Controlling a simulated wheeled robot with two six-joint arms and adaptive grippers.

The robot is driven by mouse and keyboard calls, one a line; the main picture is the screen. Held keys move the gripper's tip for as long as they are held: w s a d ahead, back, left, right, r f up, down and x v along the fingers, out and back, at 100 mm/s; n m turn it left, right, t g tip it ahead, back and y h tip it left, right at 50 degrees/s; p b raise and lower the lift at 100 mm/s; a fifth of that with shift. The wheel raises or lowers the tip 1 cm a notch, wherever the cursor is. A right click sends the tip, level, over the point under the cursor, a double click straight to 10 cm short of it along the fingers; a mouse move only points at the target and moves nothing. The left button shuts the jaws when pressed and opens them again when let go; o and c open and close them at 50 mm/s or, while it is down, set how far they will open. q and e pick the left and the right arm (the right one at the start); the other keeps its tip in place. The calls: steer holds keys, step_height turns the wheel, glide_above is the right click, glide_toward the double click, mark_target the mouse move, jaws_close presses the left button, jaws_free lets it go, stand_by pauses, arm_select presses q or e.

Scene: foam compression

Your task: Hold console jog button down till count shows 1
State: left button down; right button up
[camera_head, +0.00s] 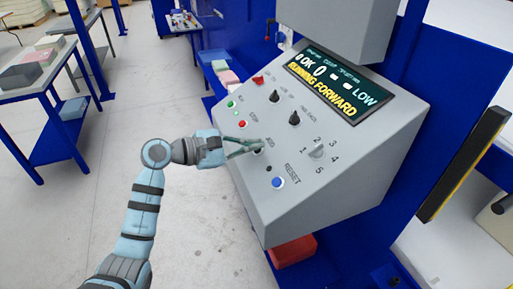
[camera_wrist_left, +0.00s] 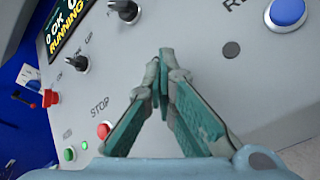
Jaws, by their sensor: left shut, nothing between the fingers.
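The grey sloped console (camera_head: 225,165) faces me, with a JOG label beside my left gripper's tips. My left gripper (camera_head: 259,146) is shut and empty, its tips at the jog button (camera_head: 258,152), which is mostly hidden by the fingers. In the wrist view the closed teal fingertips (camera_wrist_left: 162,75) point at the panel and cover the button, so its travel cannot be seen. The display (camera_head: 341,84) reads OK, 0, LOW and, in yellow, RUNNING FORWARD. My right gripper is not in view.
Near the tips are a blue reset button (camera_head: 278,182), a small dark round spot (camera_head: 268,168), a red stop button (camera_head: 242,124), a green button (camera_head: 232,104) and black knobs (camera_head: 294,118). A numbered selector (camera_head: 316,151) is at right. Clear floor lies left of the console.

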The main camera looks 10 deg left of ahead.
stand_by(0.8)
arm_select(q)
steer(key=shift+s+a+r+p, duration=0.15)
steer(key=shift+a+r+p, duration=0.2)
steer(key=shift+r, duration=0.35)
steer(key=shift+r, duration=0.1)
steer(key=shift+s+a+r+p, duration=0.15)
steer(key=shift+a+r+p, duration=0.1)
steer(key=shift+r+p, duration=0.25)
steer(key=a+r, duration=0.1)
steer(key=s+r+p, duration=0.1)
steer(key=r, duration=0.1)
steer(key=shift+a, duration=0.4)
